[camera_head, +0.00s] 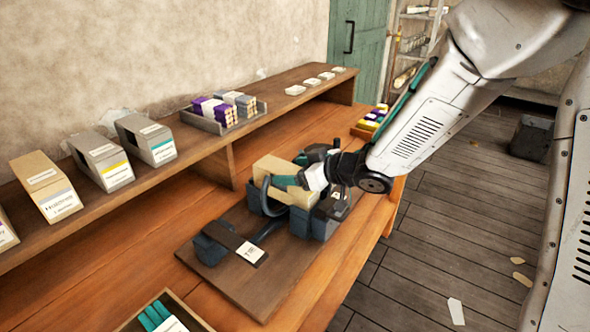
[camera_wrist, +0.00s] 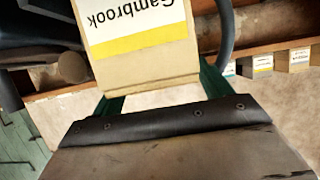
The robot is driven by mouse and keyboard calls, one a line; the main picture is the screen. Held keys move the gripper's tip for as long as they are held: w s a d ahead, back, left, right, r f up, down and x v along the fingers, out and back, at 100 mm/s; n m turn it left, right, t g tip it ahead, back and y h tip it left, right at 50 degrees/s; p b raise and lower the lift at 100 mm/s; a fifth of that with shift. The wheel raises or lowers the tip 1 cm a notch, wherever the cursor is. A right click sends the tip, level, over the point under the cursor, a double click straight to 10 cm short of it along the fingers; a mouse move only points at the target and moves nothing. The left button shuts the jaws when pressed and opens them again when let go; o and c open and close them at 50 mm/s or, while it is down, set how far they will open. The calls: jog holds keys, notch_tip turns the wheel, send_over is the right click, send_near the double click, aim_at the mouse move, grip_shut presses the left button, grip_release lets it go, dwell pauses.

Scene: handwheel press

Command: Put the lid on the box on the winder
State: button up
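The winder (camera_head: 313,222) is a dark press-like device with a curved grey handwheel, on a brown board on the workbench. A tan box (camera_head: 275,168) sits at its top; I cannot make out a separate lid. In the wrist view a tan box part labelled Gambrook (camera_wrist: 140,60), with a yellow stripe, reaches in between my fingers. My gripper (camera_head: 290,183) is at the winder, its teal finger against or just in front of the tan part. In the wrist view the fingers of my gripper (camera_wrist: 162,92) are spread about as wide as that part; contact is unclear.
Labelled boxes (camera_head: 102,160) and a tray of purple and grey packs (camera_head: 222,112) stand on the raised shelf behind. A crate with teal items (camera_head: 160,318) is at the front. Floor lies open on the right.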

jog(key=v, duration=0.7)
jog(key=shift+s+d+r, duration=0.2)
jog(key=shift+d, duration=0.1)
jog(key=shift+r, duration=0.1)
notch_tip(320, 180, up, 6)
jog(key=shift+r, duration=0.2)
dwell(0.6)
